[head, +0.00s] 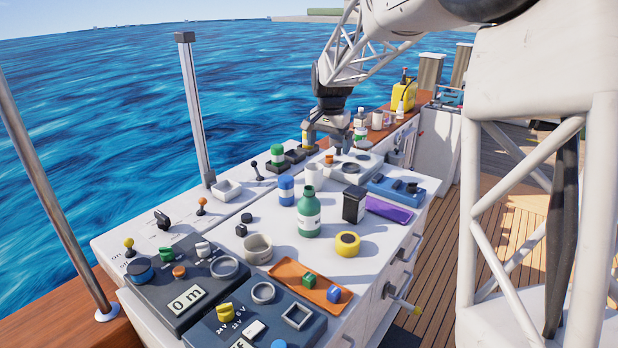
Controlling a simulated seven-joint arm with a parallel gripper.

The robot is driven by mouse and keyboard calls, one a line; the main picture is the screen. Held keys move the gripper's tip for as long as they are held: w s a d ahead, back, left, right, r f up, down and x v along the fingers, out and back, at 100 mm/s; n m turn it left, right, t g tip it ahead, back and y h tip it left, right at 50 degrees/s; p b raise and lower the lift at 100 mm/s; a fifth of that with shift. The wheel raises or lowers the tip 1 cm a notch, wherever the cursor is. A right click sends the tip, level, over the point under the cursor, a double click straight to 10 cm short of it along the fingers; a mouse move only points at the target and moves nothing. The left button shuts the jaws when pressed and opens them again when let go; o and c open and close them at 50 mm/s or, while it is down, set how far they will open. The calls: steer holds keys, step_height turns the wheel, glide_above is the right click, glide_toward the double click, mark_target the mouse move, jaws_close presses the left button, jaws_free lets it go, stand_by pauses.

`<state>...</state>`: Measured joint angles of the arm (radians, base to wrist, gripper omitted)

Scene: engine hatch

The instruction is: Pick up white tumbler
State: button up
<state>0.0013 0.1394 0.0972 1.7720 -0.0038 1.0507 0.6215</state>
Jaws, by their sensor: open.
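A white tumbler (313,173) stands upright on the white worktop, just behind the green bottle (310,212), which stands close in front of it. My gripper (326,149) points down at the far end of the worktop, above and behind the tumbler. Its jaws are open, and nothing shows held between them. The gap between gripper and tumbler is hard to judge from this one view.
A blue can (286,190) stands left of the tumbler, a black box (354,204) to its right. A cream cup (258,248), yellow tape roll (347,244) and orange tray (304,283) are nearer. A grey post (195,110) rises at left.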

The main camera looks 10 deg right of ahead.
steer(key=w+f+m, duration=0.2)
steer(key=w+f, duration=0.4)
steer(key=w, duration=0.7)
steer(key=m+g, duration=0.1)
steer(key=m, duration=0.1)
glide_above(314, 172)
steer(key=w, duration=0.4)
step_height(314, 172, down, 9)
steer(key=shift+s+d, duration=0.15)
steer(key=shift+s, duration=0.1)
steer(key=shift+f, duration=1.25)
steer(key=shift+f, duration=0.1)
steer(key=shift+d+f, duration=0.15)
steer(key=shift+f, duration=2.35)
steer(key=c, duration=1)
